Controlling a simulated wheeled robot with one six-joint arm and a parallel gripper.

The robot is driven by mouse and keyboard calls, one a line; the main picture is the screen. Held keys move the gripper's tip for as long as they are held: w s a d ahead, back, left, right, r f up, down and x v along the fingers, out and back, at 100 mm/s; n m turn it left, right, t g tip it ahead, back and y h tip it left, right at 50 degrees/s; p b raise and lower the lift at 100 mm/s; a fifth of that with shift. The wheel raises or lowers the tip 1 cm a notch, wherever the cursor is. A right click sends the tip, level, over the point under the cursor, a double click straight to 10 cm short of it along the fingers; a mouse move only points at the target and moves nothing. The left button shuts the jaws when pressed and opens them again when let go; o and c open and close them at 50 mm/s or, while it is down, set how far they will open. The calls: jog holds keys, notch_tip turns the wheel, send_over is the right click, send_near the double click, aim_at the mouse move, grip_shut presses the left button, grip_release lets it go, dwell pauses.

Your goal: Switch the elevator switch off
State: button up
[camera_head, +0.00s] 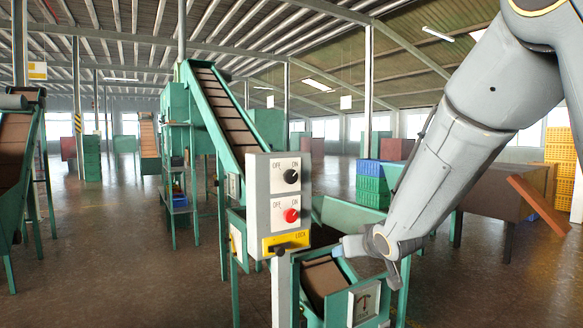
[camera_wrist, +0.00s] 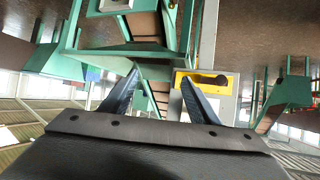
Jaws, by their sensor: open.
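A grey control box (camera_head: 256,190) stands on a post in the middle of the head view. It carries a black knob (camera_head: 291,176) above a red knob (camera_head: 291,215), each with OFF at left and ON at right. Both knobs sit nearer the ON side; their exact pointing is too small to tell. Below is a yellow lock plate (camera_head: 270,244) with a dark handle. My gripper (camera_head: 345,250) is open and empty, right of and below the knobs. In the wrist view its fingers (camera_wrist: 160,78) are spread, with the yellow plate (camera_wrist: 182,76) beyond the right finger; neither round knob is visible there.
A green inclined conveyor (camera_head: 222,112) rises behind the box. A green-framed chute (camera_head: 325,278) with a lever panel (camera_head: 364,303) lies below my gripper. Blue and green crates (camera_head: 372,185) and a brown bin (camera_head: 490,195) stand behind. Open floor lies at left.

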jog(key=w+a+r+n+t+y+p, duration=0.1)
jog(key=w+a+r+y, duration=0.15)
jog(key=r, duration=0.25)
jog(key=w+a+r+n+t+y+p, duration=0.1)
jog(key=w+a+r+t+y, duration=0.1)
jog(key=w+a+r, duration=0.3)
jog(key=n+y, duration=0.2)
jog(key=y, duration=0.1)
send_near(292, 178)
jog(key=p+x, duration=0.3)
jog(key=x, duration=0.4)
jog(key=shift+w+a, duration=0.25)
jog(key=shift+w, duration=0.1)
jog(key=shift+w+a, duration=0.25)
jog(key=shift+w, duration=0.1)
jog(key=c, duration=1)
